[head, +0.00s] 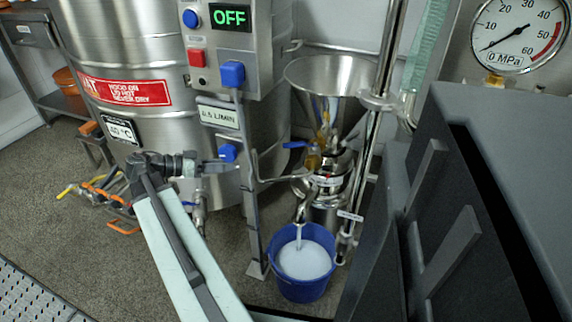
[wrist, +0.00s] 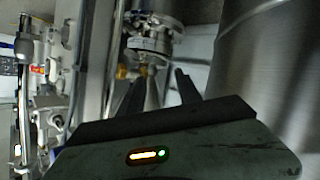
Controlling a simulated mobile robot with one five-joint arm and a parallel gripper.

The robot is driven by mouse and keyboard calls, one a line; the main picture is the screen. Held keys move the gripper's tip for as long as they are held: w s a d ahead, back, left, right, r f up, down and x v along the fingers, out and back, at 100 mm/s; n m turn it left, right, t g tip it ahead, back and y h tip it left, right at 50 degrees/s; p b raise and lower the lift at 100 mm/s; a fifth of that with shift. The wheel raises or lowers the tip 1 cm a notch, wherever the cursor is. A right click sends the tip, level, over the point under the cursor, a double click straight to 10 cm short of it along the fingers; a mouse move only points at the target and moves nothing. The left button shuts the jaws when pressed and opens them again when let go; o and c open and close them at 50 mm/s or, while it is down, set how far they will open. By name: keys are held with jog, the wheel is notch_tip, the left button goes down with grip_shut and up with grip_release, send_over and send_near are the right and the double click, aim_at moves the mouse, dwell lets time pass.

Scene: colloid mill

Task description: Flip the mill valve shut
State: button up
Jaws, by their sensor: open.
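The colloid mill stands right of centre in the head view, with a steel funnel hopper (head: 330,80) on top. Below the funnel is a brass valve (head: 313,158) with a blue lever handle (head: 295,145) that points left, roughly level. My gripper (head: 232,167) is left of this valve, in front of the steel tank, and apart from the lever. In the wrist view my gripper (wrist: 158,88) is open, with nothing visible between its two dark fingers. Steel fittings and small brass parts (wrist: 122,72) show beyond the fingers; the blue lever is not clear there.
A steel post with a control box (head: 228,40) reading OFF stands between my gripper and the valve. A blue bucket (head: 302,275) of whitish liquid sits under the mill spout. The large tank (head: 130,50) carries a red hot warning label. Orange-handled valves (head: 105,190) are low at left.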

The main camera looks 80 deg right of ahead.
aim_at(289, 144)
jog(key=s+d+r+m+g, duration=0.1)
jog(key=s+d+m+g, duration=0.1)
jog(key=s, duration=0.4)
jog(key=s+d+r+m+g+y+b, duration=0.1)
jog(key=s+d+r+m, duration=0.1)
jog(key=s, duration=0.5)
jog(key=s+d+r+m+g, duration=0.1)
jog(key=s+d+m+g, duration=0.1)
jog(key=s, duration=0.5)
jog(key=shift+d+r+m+g+y+b, duration=0.15)
jog(key=shift+d+r+m+b, duration=0.05)
jog(key=shift+d+m, duration=0.25)
jog(key=shift+d+r+m+g+y+b, duration=0.15)
jog(key=shift+d+r+m+b, duration=0.05)
jog(key=shift+d+m, duration=0.25)
jog(key=shift+w, duration=0.1)
grip_shut()
